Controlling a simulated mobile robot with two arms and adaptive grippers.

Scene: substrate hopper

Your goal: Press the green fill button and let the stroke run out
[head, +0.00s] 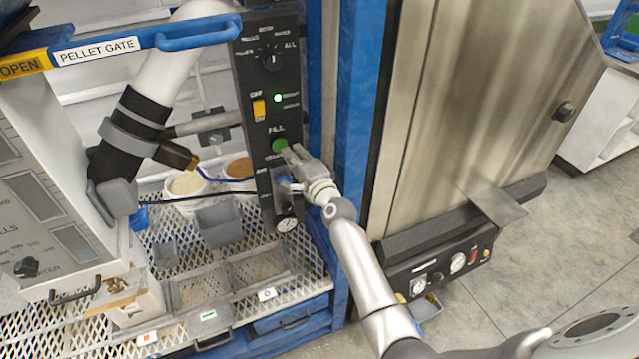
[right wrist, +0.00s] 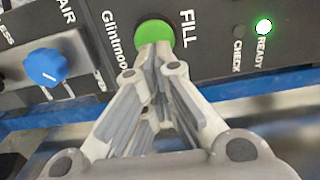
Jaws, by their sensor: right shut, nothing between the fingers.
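The green fill button (head: 280,145) is on the dark control panel (head: 262,95), under the label FILL. In the right wrist view the green button (right wrist: 153,32) shows at the top middle. My right gripper (head: 290,152) is shut and empty, with its fingertips at the lower edge of the button. In the right wrist view the tips of my right gripper (right wrist: 155,47) overlap the button's lower part; whether it is pushed in I cannot tell. The READY light (right wrist: 264,26) is lit green. My left gripper is not seen.
A yellow switch (head: 259,108) and a selector knob (head: 271,60) sit higher on the panel. A blue knob (right wrist: 46,67) is left of the button in the right wrist view. A pressure gauge (head: 287,224) is below. A blue post (head: 360,110) stands to the right.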

